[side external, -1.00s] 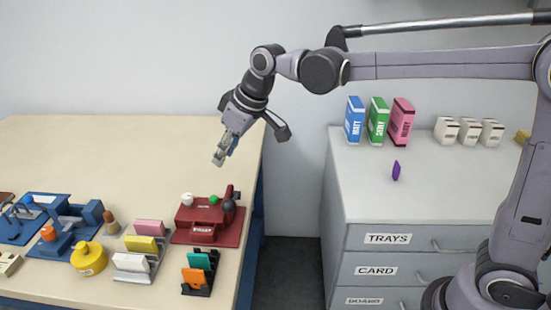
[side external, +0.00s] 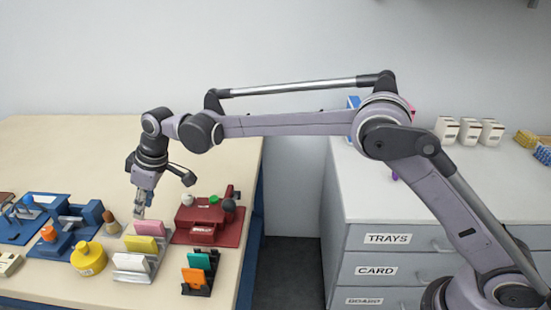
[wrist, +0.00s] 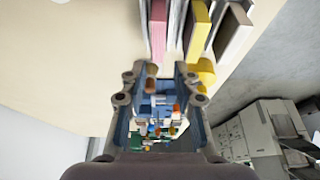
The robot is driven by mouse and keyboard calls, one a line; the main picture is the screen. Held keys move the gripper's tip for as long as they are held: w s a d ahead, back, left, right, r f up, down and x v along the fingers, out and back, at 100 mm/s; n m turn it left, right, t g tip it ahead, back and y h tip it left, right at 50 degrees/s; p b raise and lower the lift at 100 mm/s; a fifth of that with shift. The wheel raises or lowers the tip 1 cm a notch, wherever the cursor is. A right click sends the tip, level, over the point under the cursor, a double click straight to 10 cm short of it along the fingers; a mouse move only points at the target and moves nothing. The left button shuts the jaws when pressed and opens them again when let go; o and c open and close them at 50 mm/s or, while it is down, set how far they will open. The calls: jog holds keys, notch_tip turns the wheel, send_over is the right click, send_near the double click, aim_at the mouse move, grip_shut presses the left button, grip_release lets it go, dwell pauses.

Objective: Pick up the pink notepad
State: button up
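The pink notepad (side external: 149,227) stands at the back of a light grey rack (side external: 153,268), behind a yellow notepad (side external: 141,244) and a white notepad (side external: 130,262). In the wrist view the pink notepad (wrist: 158,32) is at the top, beside the yellow one (wrist: 198,30), just beyond the fingertips. My gripper (side external: 139,214) points down by the pink notepad's upper left. In the wrist view its fingers (wrist: 155,82) are apart with nothing held between them. I cannot tell whether a finger touches the notepad.
A red machine (side external: 207,222) stands right of the rack. A black stand (side external: 199,280) with orange and teal pads is at front right. A yellow round container (side external: 88,260) and a brown-topped piece (side external: 111,224) are to the left. The bench behind is clear.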

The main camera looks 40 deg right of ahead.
aim_at(143, 222)
jog(key=shift+d+x, duration=0.1)
jog(key=shift+x, duration=1.7)
jog(key=shift+d+x, duration=0.15)
jog(key=shift+x, duration=1.65)
grip_shut()
